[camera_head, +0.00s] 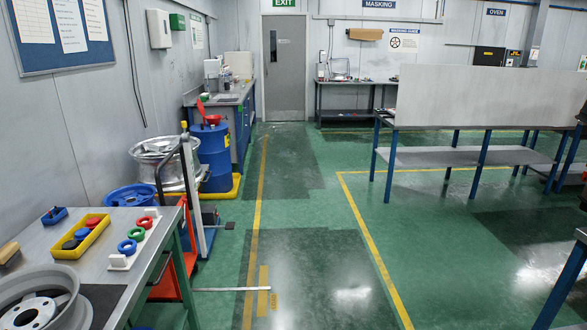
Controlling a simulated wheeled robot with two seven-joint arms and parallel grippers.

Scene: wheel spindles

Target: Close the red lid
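A blue drum (214,157) stands on the floor left of centre, against the workbench at the left wall. A red funnel (214,120) sits on top of it. A red lid (201,106) stands up, tilted, at the left side of the funnel, so it looks open. The parts are small at this distance and the hinge cannot be made out. Neither of my grippers is in view.
A wheel rim (165,160) on a lifting trolley (191,190) stands in front of the drum. A yellow tray (226,190) lies under the drum. A metal table (125,275) with wheel parts fills the near left. The green floor (300,240) is clear in the middle.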

